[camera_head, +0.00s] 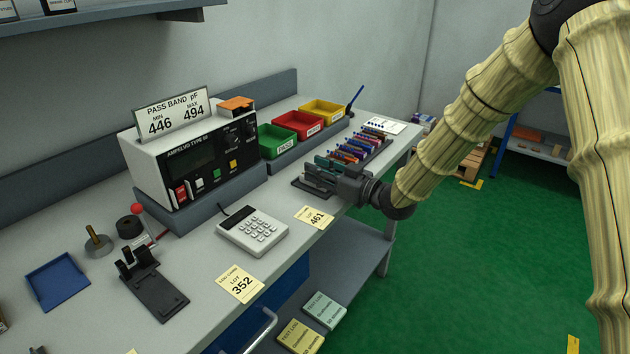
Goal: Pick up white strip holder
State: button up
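My gripper (322,178) is low over the bench at the near end of a dark rack (372,157). Its fingers point left, and it is too small and dark to tell whether they are open or shut. The rack holds a row of several coloured strip holders (352,150) in blue, red, orange and other colours. I cannot make out a white strip holder for sure; one may be among the row or hidden by my gripper. A flat white piece with dark dots (386,126) lies beyond the rack.
A tester (192,160) with a sign stands on the bench (200,266). Green, red and yellow bins (323,109) stand behind the rack.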

jog(key=shift+c, duration=0.4)
grip_shut()
jog(key=shift+r, duration=0.1)
